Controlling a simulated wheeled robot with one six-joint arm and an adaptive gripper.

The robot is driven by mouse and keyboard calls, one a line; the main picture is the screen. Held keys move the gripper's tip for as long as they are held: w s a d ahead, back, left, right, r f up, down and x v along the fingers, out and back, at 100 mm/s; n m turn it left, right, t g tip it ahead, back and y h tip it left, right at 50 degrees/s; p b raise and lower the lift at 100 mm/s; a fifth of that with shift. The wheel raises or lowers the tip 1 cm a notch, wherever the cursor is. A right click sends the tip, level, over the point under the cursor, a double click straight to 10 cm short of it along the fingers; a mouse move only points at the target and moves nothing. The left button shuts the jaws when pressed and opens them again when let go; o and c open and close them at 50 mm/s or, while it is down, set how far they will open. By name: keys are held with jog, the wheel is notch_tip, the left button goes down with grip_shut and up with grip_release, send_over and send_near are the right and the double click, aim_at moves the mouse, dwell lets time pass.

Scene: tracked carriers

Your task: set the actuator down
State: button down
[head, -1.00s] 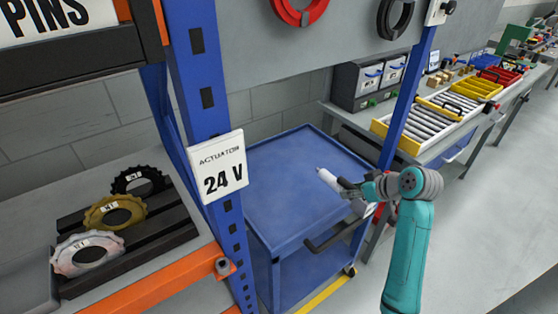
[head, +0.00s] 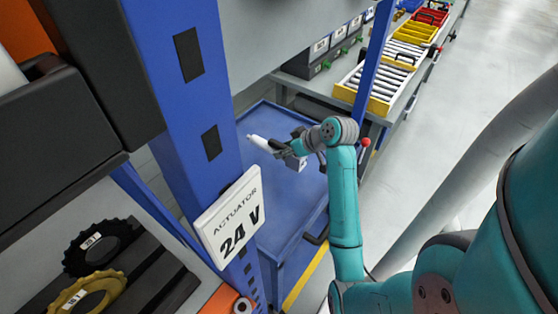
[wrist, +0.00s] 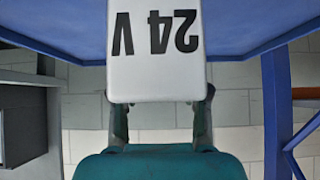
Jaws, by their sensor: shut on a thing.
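The actuator (head: 261,142) has a white tube and a pale grey body. My gripper (head: 283,151) is shut on it and holds it over the blue cart (head: 304,207); I cannot tell whether it touches the top. In the wrist view the actuator's pale body (wrist: 155,75) sits between the two fingers (wrist: 160,112) of my gripper, with "24 V" printed on it upside down. Its far end is cut off at the top of that view. A white sign (head: 232,220) reading "ACTUATOR 24 V" hangs on the blue post.
The blue rack post (head: 185,110) stands close at the left of the cart, and a thinner post (head: 370,62) stands behind it. Dark and gold toothed rings (head: 92,290) lie on the rack shelf at lower left. A roller conveyor (head: 372,82) runs behind. Grey floor is open at right.

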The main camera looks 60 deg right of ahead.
jog(key=shift+f, duration=2.9)
jog(key=shift+f, duration=0.1)
jog(key=c, duration=0.6)
grip_release()
jog(key=shift+o, duration=0.2)
jog(key=v, duration=1.2)
